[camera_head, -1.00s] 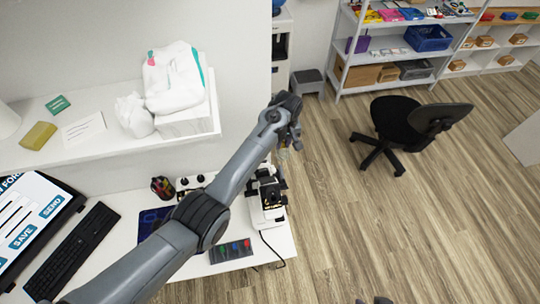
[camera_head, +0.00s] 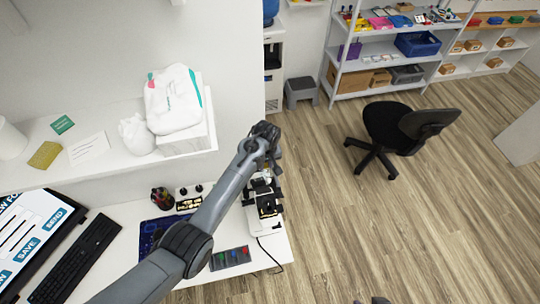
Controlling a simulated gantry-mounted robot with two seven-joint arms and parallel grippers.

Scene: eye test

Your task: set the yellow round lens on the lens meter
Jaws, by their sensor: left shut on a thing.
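The lens meter (camera_head: 267,208) is a white and black instrument standing near the right end of the white desk. My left gripper (camera_head: 266,166) hangs over the far, upper part of the lens meter and hides some of it. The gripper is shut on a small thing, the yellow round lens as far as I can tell. The lens itself is too small and covered to make out. A dark lens tray (camera_head: 230,258) in front of the lens meter shows red, blue and green pieces, and I see no yellow one there. Dark tips at the bottom edge seem to be my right gripper (camera_head: 371,300).
A pen cup (camera_head: 162,198) and a white-and-black holder (camera_head: 190,198) stand left of the lens meter. A keyboard (camera_head: 75,260) and monitor (camera_head: 28,235) are at the left. A shelf (camera_head: 95,160) overhangs the desk. A black chair (camera_head: 395,128) stands on open floor.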

